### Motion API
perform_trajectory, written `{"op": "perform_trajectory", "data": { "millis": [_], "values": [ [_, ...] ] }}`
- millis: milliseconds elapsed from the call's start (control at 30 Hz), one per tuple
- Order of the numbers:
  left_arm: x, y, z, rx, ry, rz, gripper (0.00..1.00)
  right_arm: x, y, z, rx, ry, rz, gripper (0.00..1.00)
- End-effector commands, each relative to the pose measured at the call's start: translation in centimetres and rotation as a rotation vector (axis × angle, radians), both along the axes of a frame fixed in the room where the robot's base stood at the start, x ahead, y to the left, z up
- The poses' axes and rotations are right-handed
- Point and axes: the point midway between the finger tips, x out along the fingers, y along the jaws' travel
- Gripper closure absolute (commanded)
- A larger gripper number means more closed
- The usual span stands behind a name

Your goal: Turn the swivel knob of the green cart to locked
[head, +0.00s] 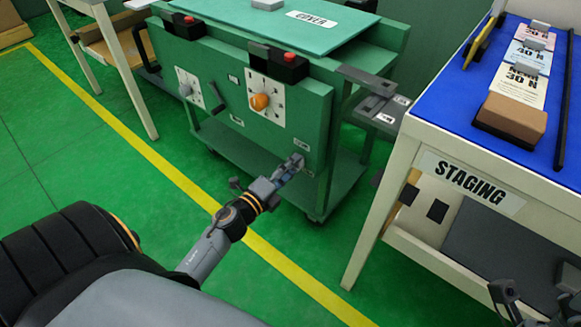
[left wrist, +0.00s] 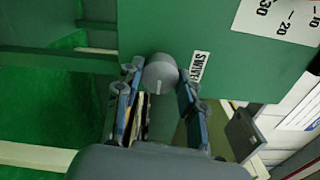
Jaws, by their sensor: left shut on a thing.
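The green cart (head: 215,125) stands in the middle of the head view, with an upright green front panel. The swivel knob (left wrist: 160,72) is a grey round knob low on that panel, beside a small label (left wrist: 199,66) reading SWIVEL. A thin light mark on the knob points toward the bottom of the left wrist view. My left gripper (head: 292,167) is at the panel's lower right corner, its two fingers (left wrist: 160,92) shut on the knob's sides. In the head view the gripper mostly hides the knob. My right gripper (head: 536,296) is partly cut off at the lower right, fingers apart.
The panel also has an orange knob (head: 259,101) and a grey knob (head: 185,89) on white dials. A cover plate (head: 290,30) lies on top. A STAGING table (head: 432,128) stands close on the right. Green floor with a yellow line (head: 180,180) is clear in front.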

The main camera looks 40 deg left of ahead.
Motion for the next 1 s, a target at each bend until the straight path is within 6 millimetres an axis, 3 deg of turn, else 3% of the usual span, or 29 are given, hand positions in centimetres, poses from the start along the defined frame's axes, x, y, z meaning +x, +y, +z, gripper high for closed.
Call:
{"op": "perform_trajectory", "data": {
  "millis": [133, 167, 233, 267, 667, 1000],
  "values": [
    [-0.1, 0.0, -0.2, 0.002, 0.003, 0.000, 0.93, 0.0, 0.0, 0.0, 0.000, 0.000, 0.000, 0.57],
    [-0.1, 0.0, -0.2, 0.002, 0.003, -0.001, 0.55, 0.0, 0.0, 0.0, 0.000, 0.000, -0.001, 0.57],
    [-0.1, 0.0, -0.1, 0.002, 0.003, 0.000, 0.41, 0.0, 0.0, 0.0, 0.000, 0.000, -0.001, 0.57],
    [-0.1, 0.0, -0.1, 0.001, 0.003, 0.000, 0.38, 0.0, 0.0, 0.0, 0.000, 0.000, -0.001, 0.57],
    [-0.7, 0.1, -0.1, -0.001, 0.002, 0.000, 0.38, 0.0, -0.1, 0.1, 0.001, -0.004, -0.004, 0.57],
    [-7.4, 0.6, -0.2, -0.002, 0.006, 0.002, 0.38, 0.0, -0.1, 0.1, 0.000, 0.000, -0.003, 0.57]
  ]
}}
